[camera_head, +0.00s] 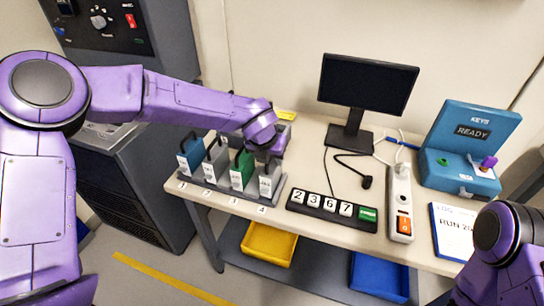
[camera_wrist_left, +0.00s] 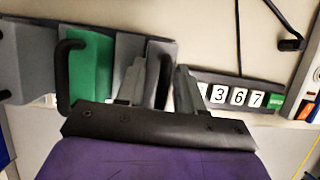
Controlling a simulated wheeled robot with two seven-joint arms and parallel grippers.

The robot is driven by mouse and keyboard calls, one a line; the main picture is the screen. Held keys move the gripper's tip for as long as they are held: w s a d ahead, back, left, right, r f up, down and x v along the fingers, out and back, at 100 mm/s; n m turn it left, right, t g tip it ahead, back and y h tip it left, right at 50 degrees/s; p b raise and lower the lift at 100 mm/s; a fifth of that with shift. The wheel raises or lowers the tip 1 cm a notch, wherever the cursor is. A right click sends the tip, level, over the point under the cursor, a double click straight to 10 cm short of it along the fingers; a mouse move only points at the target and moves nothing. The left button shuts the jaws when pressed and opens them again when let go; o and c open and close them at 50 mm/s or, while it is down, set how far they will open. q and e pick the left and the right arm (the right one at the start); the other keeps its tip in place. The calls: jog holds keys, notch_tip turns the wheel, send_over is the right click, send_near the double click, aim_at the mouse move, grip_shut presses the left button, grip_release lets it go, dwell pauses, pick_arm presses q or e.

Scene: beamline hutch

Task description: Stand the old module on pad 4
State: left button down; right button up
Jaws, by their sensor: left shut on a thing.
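A grey module (camera_head: 271,182) with a white label is upright at pad 4 (camera_head: 261,209), the right end of a grey rack (camera_head: 218,204). Its black handle (camera_wrist_left: 165,82) is between the fingers of my left gripper (camera_head: 268,152), which is shut on it from above. In the left wrist view my left gripper (camera_wrist_left: 158,88) hides part of the module. I cannot tell whether its base fully rests on the pad. A blue module (camera_head: 190,153), a grey module (camera_head: 216,160) and a green module (camera_head: 242,171) stand at pads 1, 2 and 3.
A number strip (camera_head: 332,207) reading 2367 lies right of the rack. A monitor (camera_head: 366,83), a power strip (camera_head: 400,200), a blue KEYS box (camera_head: 462,150) and a log sheet (camera_head: 453,232) are farther right. A yellow bin (camera_head: 269,244) and a blue bin (camera_head: 379,278) sit below.

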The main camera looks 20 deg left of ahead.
pick_arm(q)
jog(key=shift+f, duration=0.15)
jog(key=c, duration=0.6)
grip_release()
jog(key=b+v, duration=0.1)
jog(key=v, duration=0.9)
jog(key=shift+s+r, duration=0.1)
jog(key=shift+r, duration=0.2)
